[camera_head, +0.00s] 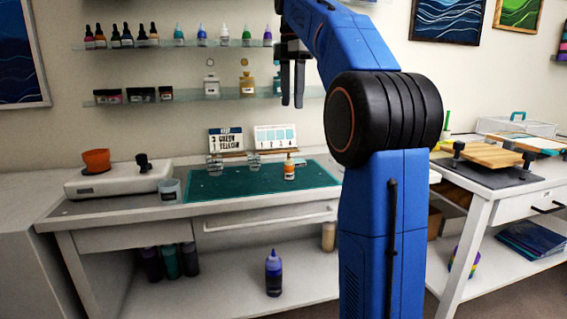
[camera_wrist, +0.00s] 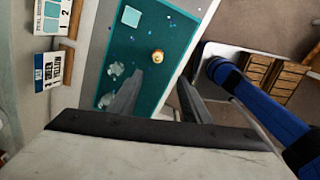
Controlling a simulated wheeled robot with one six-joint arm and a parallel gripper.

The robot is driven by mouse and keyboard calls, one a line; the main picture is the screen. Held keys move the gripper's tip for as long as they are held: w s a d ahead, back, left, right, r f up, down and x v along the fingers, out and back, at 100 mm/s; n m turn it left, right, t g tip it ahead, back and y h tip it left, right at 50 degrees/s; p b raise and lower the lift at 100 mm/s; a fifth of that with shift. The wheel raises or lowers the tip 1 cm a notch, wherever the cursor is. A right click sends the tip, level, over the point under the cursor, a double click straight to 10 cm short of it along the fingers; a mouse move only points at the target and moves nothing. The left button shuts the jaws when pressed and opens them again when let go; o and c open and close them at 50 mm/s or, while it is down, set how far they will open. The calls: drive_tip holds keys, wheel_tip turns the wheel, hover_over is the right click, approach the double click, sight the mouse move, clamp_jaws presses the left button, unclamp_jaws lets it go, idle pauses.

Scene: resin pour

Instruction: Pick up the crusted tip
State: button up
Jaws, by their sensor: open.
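A small bottle with an orange label (camera_head: 289,171) and a narrow top stands upright on the teal mat (camera_head: 230,184). It also shows from above in the wrist view (camera_wrist: 157,56), as a tan round shape on the mat. A crusted tip cannot be told apart at this size; any crust on the bottle's top is too small to see. My gripper (camera_head: 292,100) is high above the mat, pointing down, with its fingers apart. In the wrist view, nothing is between the fingers (camera_wrist: 160,84), and the bottle is apart from them.
Clear cups (camera_head: 215,165) stand on the mat, with two cards (camera_head: 275,138) behind. A scale with an orange cup (camera_head: 96,160) and a clear cup (camera_head: 170,190) are left. Wall shelves (camera_head: 190,96) hold bottles and jars behind my gripper. The mat's front is clear.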

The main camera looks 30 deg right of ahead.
hover_over(290, 159)
drive_tip(key=f, duration=1.1)
drive_tip(key=shift+s+f, duration=0.2)
drive_tip(key=shift+s, duration=0.15)
drive_tip(key=shift+w+a+f, duration=0.1)
drive_tip(key=shift+w+f, duration=0.1)
drive_tip(key=shift+f, duration=1.25)
drive_tip(key=shift+w+f, duration=0.15)
drive_tip(key=shift+f, duration=1.25)
drive_tip(key=c, duration=1.1)
